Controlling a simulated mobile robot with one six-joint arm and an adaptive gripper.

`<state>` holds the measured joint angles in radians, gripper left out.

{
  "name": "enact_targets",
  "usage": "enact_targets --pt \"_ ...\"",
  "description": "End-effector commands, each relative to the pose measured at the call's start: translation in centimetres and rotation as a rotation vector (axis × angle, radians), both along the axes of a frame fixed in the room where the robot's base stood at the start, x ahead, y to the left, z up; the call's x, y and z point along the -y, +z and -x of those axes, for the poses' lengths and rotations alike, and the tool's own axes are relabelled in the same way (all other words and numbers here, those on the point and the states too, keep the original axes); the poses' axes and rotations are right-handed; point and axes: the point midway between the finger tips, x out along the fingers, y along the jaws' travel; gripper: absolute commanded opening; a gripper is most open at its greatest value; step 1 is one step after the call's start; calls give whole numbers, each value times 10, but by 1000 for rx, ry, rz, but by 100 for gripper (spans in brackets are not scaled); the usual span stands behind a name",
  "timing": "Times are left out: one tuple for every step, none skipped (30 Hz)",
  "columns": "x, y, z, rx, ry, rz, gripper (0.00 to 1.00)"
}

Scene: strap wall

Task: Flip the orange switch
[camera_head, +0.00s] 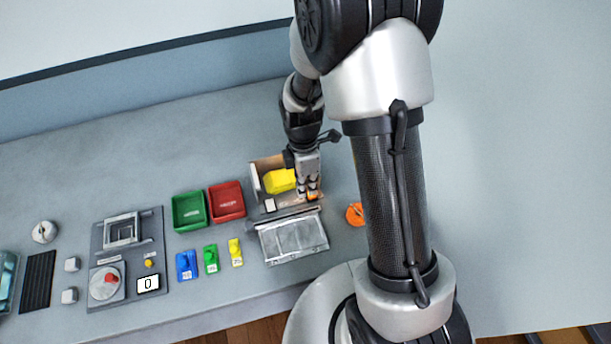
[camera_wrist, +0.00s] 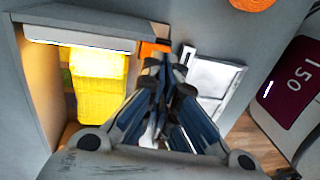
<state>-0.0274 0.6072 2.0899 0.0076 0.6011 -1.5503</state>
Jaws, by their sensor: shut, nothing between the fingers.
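A small orange part (camera_head: 313,196), which looks like the switch, shows at my fingertips by the right end of an open-fronted box (camera_head: 255,182). In the wrist view the orange part (camera_wrist: 154,48) lies just beyond the fingertips, partly hidden by them. I cannot tell whether they touch it or which way it is set. My gripper (camera_head: 308,188) is shut and empty, pointing down at that end of the box. It also shows in the wrist view (camera_wrist: 168,68). A yellow block (camera_head: 279,181) sits inside the box, lit warmly in the wrist view (camera_wrist: 98,85).
A grey clear-topped panel (camera_head: 293,237) lies in front of the box. An orange disc (camera_head: 355,214) lies to its right, near my arm. Green (camera_head: 189,211) and red (camera_head: 227,201) trays stand left of the box. The counter behind is clear.

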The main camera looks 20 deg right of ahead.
Motion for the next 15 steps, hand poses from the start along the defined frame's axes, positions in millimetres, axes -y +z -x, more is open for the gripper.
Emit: enact_targets --pt "0 -6 1 0 0 0 0" --pt "0 -8 1 0 0 0 0" --pt "0 -11 1 0 0 0 0" --pt "0 -12 2 0 0 0 0" --pt "0 -12 2 0 0 0 0" --pt "0 -13 2 0 0 0 0" --pt "0 -13 2 0 0 0 0" --pt "0 -13 2 1 0 0 0" --pt "0 -13 2 1 0 0 0" --pt "0 -13 2 1 0 0 0" --pt "0 -13 2 1 0 0 0" --pt "0 -13 2 1 0 0 0" --pt "0 -13 2 1 0 0 0" --pt "0 -13 2 1 0 0 0" --pt "0 -13 2 1 0 0 0"
